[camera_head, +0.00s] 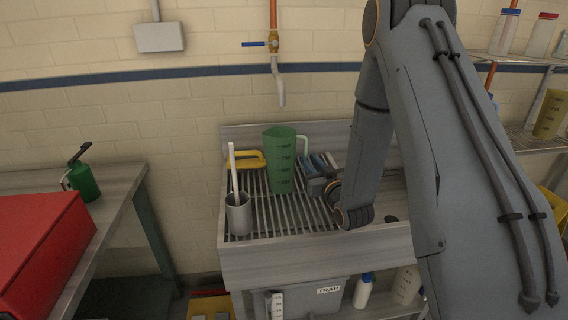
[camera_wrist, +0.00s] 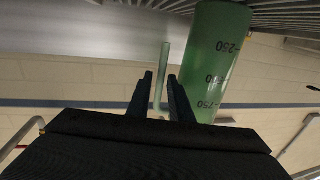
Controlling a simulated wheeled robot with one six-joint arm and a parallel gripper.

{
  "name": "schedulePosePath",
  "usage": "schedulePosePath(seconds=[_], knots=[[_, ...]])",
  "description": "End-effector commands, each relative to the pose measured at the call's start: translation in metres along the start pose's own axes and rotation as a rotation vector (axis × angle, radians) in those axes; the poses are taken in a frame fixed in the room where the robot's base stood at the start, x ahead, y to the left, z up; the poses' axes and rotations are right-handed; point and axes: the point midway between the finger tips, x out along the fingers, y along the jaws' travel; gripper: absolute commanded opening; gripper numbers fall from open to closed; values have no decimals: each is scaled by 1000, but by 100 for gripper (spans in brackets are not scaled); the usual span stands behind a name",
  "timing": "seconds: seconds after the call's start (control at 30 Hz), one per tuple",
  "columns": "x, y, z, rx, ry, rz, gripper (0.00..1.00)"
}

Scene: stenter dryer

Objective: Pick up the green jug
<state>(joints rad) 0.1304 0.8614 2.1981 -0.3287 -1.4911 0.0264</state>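The green jug (camera_head: 280,162) stands upright on the slatted rack of the sink unit, its handle (camera_head: 304,147) on the right side. In the wrist view the jug (camera_wrist: 215,60) appears upside down, with dark volume marks, and its handle (camera_wrist: 162,75) is a thin vertical bar. My gripper (camera_wrist: 160,77) is open. Its two dark fingers appear on either side of the handle, with small gaps visible; I cannot tell how deep the handle sits between them. In the head view my arm reaches in from the right, and the fingertips are hard to make out.
A grey cup (camera_head: 238,216) with a white-handled tool stands at the front left of the rack (camera_head: 290,218). A yellow-handled item (camera_head: 247,160) lies behind it, left of the jug. A pipe (camera_head: 279,85) hangs above. A red box (camera_head: 40,248) sits on the left table.

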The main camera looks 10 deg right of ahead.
Motion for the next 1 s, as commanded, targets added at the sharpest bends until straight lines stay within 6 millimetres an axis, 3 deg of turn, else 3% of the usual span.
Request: schedulePosePath(seconds=[0.6,0.93,1.0], knots=[[68,-3,4,-1,3,-2,19],[75,-2,6,0,1,-1,19],[75,-2,6,0,2,-1,9]])
